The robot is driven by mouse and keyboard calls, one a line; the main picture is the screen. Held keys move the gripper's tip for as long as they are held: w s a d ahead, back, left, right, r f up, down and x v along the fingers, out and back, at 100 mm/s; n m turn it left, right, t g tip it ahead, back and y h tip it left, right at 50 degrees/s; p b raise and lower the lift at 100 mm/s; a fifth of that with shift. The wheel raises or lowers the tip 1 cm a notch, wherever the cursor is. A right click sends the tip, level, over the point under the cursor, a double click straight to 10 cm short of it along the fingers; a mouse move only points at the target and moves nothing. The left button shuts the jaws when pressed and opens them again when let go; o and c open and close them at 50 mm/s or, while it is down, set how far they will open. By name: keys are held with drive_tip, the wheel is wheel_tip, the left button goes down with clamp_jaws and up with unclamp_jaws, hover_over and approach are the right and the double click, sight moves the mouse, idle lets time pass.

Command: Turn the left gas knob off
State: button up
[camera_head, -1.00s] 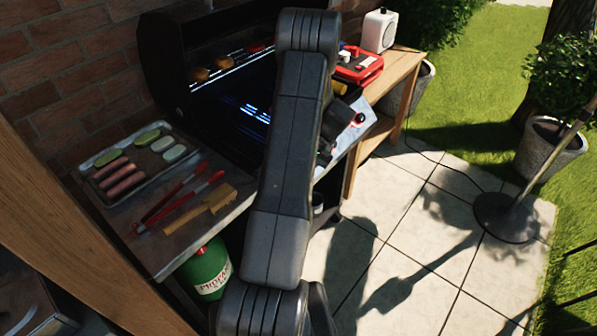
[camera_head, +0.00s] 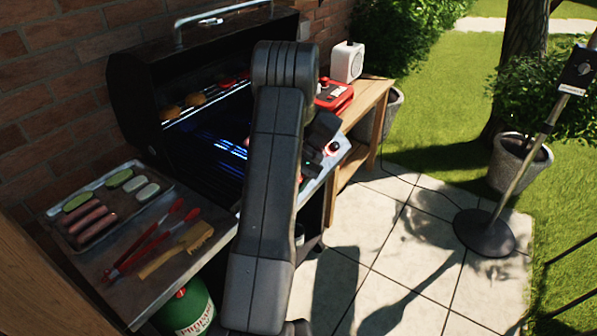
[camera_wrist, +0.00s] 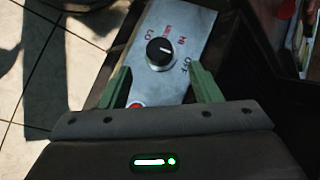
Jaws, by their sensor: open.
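A round black gas knob (camera_wrist: 160,53) with a white pointer mark sits on a silver control panel (camera_wrist: 189,28) in the wrist view. LO, HI and OFF labels surround it. My gripper (camera_wrist: 158,70) is open, its two green fingers apart on either side of the panel, with the knob just beyond their tips and not held. A red light (camera_wrist: 136,105) shows low on the panel, partly hidden by my gripper. In the head view, a knob with a red glow (camera_head: 333,148) shows at the panel's right end; my arm hides the panel's left part. I cannot tell which knob the wrist view shows.
The open grill (camera_head: 135,85) shows blue flames and food. A red case (camera_head: 335,95) is on the right-hand wooden table (camera_head: 372,95).

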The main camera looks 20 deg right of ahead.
drive_tip(key=v, duration=0.7)
drive_tip(key=shift+b, duration=0.3)
drive_tip(key=shift+a, duration=0.1)
drive_tip(key=p+x, duration=0.2)
drive_tip(key=x, duration=1.1)
drive_tip(key=shift+a+f, duration=0.25)
drive_tip(key=shift+f, duration=0.1)
